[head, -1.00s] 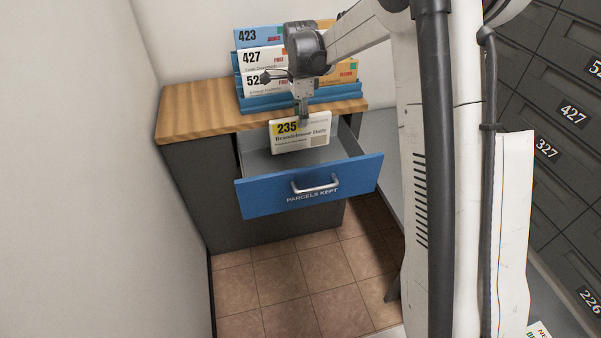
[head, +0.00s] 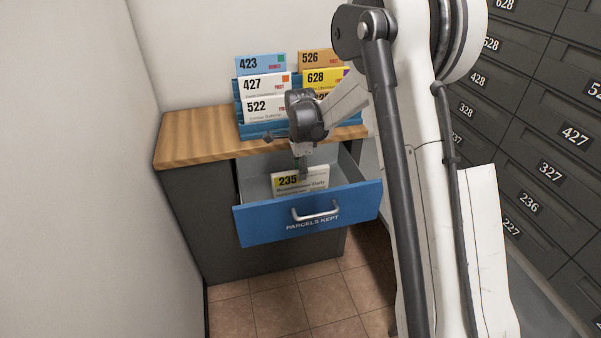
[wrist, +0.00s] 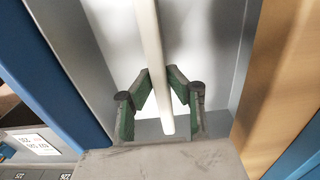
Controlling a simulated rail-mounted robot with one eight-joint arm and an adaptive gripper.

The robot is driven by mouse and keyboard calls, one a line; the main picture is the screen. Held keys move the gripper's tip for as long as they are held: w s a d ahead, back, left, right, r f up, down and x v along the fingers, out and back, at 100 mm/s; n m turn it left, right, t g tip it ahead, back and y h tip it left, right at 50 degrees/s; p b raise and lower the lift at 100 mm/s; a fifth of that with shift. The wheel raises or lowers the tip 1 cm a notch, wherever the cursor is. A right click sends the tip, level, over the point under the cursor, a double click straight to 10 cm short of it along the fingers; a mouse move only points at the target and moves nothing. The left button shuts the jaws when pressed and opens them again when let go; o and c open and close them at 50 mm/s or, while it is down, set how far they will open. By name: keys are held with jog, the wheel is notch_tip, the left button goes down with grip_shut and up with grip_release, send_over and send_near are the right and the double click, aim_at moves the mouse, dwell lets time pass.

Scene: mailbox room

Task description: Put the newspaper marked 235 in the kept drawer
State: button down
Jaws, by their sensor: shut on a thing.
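The newspaper marked 235 (head: 313,184) is upright inside the open blue drawer labelled PARCELS KEPT (head: 345,208), its lower part hidden behind the drawer front. My gripper (head: 304,172) is shut on its upper edge from above. In the wrist view my gripper (wrist: 158,103) has its green-padded fingers on both sides of the newspaper (wrist: 150,40), seen edge-on as a pale strip. The grey drawer floor (wrist: 200,30) shows around it. I cannot tell whether the newspaper touches the floor.
The drawer is in a grey cabinet with a wooden top (head: 195,135). A blue rack (head: 255,131) on top holds several marked mail pieces. A white wall (head: 70,150) is at left, and numbered mailboxes (head: 550,170) are at right.

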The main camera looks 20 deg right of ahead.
jog(key=shift+f, duration=0.2)
jog(key=c, duration=1.7)
grip_release()
jog(key=shift+o, duration=0.2)
